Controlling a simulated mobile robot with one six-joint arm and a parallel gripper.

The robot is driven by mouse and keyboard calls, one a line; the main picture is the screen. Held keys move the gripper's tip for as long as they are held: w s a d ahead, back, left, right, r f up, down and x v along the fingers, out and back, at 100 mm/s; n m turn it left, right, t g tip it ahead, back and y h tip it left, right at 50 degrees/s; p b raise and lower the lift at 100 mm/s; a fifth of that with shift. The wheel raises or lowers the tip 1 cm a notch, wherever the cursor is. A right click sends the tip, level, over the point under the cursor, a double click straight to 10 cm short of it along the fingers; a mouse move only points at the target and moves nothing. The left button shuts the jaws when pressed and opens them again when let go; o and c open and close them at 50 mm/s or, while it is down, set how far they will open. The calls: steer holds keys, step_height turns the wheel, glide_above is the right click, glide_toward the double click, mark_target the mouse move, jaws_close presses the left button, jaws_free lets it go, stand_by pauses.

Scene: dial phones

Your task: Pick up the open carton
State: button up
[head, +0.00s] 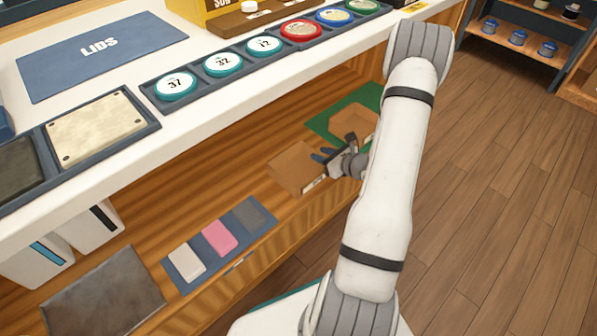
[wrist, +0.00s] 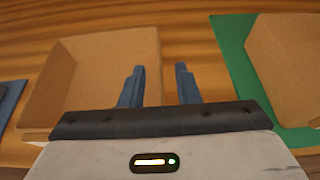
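A brown cardboard carton (head: 297,167) sits on the wooden lower shelf; in the wrist view it (wrist: 105,65) fills the left, and its top looks open. A second brown carton (head: 352,121) sits on a green mat (head: 320,124); it is cut off at the right of the wrist view (wrist: 285,45). My gripper (head: 324,155) is open with blue fingers apart. In the wrist view the gripper (wrist: 160,72) has its left finger over the first carton's right part and its right finger over bare wood between the cartons. Finger height and contact cannot be told.
The white counter edge (head: 190,140) overhangs the shelf, with a row of numbered lids (head: 222,64) above. A blue tray with white, pink and grey blocks (head: 219,237) lies left of the cartons. Bare shelf shows between them.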

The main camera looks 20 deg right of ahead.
steer(key=shift+c, duration=0.2)
jaws_close()
stand_by(0.3)
step_height(320, 180, up, 10)
steer(key=p, duration=0.4)
